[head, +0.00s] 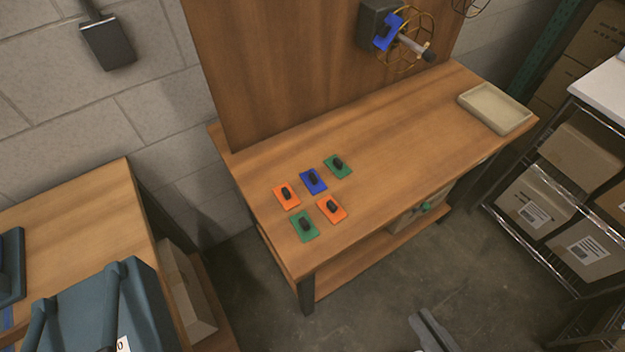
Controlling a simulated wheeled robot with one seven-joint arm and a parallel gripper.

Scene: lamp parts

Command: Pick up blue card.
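A blue card (319,187) with a black knob on top lies flat on the wooden workbench (400,142). It lies in a loose cluster with two orange cards (280,198) (338,216) and two green cards (346,173) (298,233), each with a black knob. Another blue piece (382,43) with a black knob sits on the dark grey box (368,22) mounted on the back panel. I do not see my gripper's fingers. Only a grey piece, probably part of my arm, shows at the bottom edge.
A shallow beige tray (500,125) sits at the bench's right end. A wire cage lamp (408,62) juts from the panel. A second table (75,215) with a teal case (85,310) stands left. A rack of cardboard boxes (540,203) stands right. The bench middle is clear.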

